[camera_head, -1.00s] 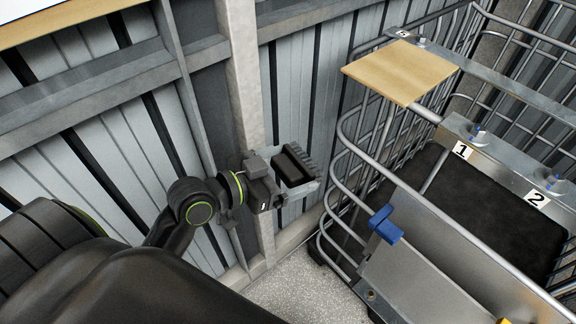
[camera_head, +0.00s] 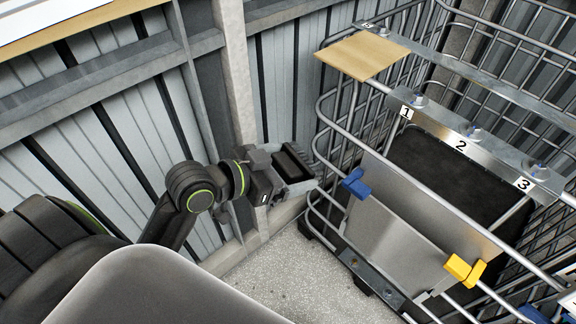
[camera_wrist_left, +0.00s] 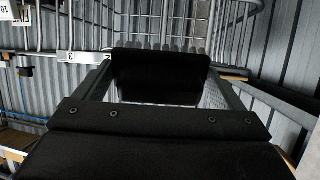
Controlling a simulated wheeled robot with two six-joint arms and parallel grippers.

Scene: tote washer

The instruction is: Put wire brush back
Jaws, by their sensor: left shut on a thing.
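My left gripper (camera_head: 296,172) is shut on a dark block-shaped thing, which I take to be the wire brush (camera_head: 292,162). It is held in the air between the ribbed metal wall and the wire cage. In the left wrist view the brush (camera_wrist_left: 160,72) is a black block across the space between the fingers; its bristles are not clear there. A metal rail (camera_head: 490,152) with blue-topped pegs and labels 1, 2 and 3 runs along the cage, to the right of the gripper. My right gripper is not in view.
The tubular wire cage (camera_head: 325,130) stands close to the right of the gripper. A wooden board (camera_head: 362,55) rests at its upper corner. Speckled floor (camera_head: 290,270) below is clear.

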